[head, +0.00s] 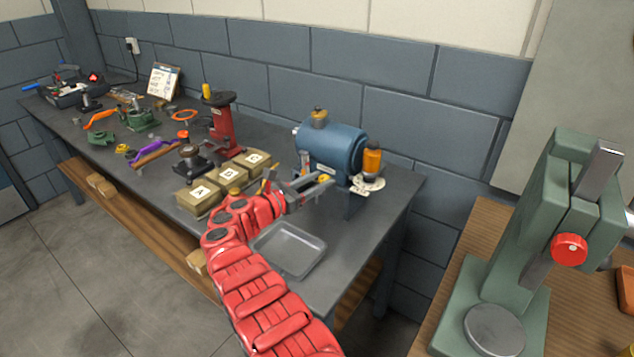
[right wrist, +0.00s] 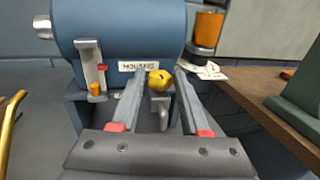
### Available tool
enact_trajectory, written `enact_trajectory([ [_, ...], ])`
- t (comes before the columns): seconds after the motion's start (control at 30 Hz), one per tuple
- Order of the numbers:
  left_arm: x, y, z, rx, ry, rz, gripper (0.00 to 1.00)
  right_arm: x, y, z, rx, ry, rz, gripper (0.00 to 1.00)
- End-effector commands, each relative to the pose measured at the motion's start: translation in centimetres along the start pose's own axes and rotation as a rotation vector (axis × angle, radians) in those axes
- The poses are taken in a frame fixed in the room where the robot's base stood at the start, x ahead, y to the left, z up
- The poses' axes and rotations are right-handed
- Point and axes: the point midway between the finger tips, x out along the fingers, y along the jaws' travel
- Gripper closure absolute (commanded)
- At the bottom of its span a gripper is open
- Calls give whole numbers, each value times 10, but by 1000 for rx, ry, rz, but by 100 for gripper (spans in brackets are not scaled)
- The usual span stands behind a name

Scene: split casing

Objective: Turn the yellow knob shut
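The yellow knob (right wrist: 160,80) is a small round knob under the blue tank (right wrist: 120,30), below a white lettered label, with a grey pipe or spout beneath it. It also shows small in the head view (head: 323,178). My right gripper (head: 309,184) is open, its two fingers pointing at the tank. In the right wrist view the fingers (right wrist: 160,92) lie on either side of the knob, with a gap showing on each side; whether either touches it I cannot tell. My left gripper is not in view.
Lettered boxes (head: 199,196) stand left of the gripper. An orange-filled cup (head: 371,160) stands right of the tank. A green press (head: 568,220) stands on a wooden table at right.

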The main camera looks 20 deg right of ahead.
Motion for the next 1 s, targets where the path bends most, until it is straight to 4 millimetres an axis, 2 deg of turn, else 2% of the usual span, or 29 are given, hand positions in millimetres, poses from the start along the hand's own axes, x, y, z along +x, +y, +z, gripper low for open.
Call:
enact_trajectory([
  [0.33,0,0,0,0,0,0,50,-2,0,0,0,0,1,48],
  [0.47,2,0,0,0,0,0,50,-16,2,0,-1,1,6,48],
  [0.67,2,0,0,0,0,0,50,-63,1,0,-3,2,5,48],
  [1.0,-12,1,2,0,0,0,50,-146,1,-2,2,0,2,48],
])
